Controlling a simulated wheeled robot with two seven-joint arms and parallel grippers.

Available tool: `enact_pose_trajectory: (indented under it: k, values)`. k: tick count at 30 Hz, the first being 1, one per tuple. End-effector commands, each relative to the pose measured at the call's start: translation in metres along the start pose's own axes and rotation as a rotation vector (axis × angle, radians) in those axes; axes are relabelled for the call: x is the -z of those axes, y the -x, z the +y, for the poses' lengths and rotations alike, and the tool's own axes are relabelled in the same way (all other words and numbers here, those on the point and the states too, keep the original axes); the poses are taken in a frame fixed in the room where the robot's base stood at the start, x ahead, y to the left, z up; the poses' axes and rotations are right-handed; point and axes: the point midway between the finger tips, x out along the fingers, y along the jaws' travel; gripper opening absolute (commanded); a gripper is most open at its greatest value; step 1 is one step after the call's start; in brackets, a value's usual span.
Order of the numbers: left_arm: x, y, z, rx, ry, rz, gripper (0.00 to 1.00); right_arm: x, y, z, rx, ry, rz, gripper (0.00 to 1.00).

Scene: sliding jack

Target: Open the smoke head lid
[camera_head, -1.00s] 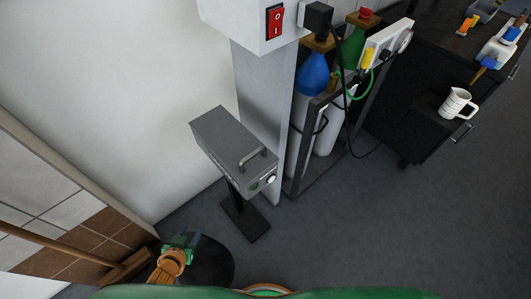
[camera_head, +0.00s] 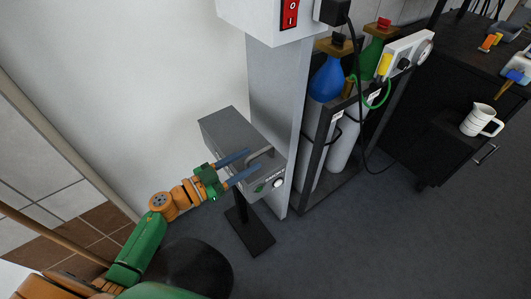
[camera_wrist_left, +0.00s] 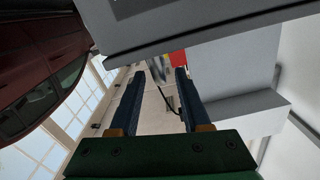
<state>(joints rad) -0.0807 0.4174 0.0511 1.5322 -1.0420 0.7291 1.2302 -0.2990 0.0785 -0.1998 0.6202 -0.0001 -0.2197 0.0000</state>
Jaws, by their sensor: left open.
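The smoke head is a grey box (camera_head: 228,131) on a short black stand in the middle of the head view. Its lid has a curved grey handle (camera_head: 262,152), and a white knob (camera_head: 277,184) and a green mark sit on its front end. My left gripper (camera_head: 252,163) reaches in from the left over the lid, its two blue fingers pointing at the handle. It is open and looks empty; whether the fingers touch the handle is unclear. The fingers (camera_wrist_left: 160,74) also show apart in the left wrist view. My right gripper is not in view.
A grey column with a white switch box (camera_head: 262,18) stands right behind the smoke head. Gas cylinders (camera_head: 331,80) in a dark rack are to its right. A dark cabinet with a white jug (camera_head: 480,120) is further right. Floor at the lower right is clear.

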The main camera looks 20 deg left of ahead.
Motion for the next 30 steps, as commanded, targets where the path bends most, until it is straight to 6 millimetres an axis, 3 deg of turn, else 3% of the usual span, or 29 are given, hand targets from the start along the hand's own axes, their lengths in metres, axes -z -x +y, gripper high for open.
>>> enact_pose_trajectory:
  k: [6,15,16,21,30]
  values:
    - [0.000,-0.040,-0.001,0.003,0.002,0.003,0.47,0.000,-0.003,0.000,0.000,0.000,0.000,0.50]
    - [0.000,-0.048,0.000,0.002,0.001,0.000,0.47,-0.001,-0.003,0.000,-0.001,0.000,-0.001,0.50]
    - [0.000,-0.048,0.000,0.002,0.001,0.000,0.45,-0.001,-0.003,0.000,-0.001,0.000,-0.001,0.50]
    - [0.000,-0.048,0.000,0.003,0.001,-0.001,0.00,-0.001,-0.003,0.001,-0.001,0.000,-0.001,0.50]
    - [0.000,-0.048,-0.001,0.003,0.000,0.000,0.00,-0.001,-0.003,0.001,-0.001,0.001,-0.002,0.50]
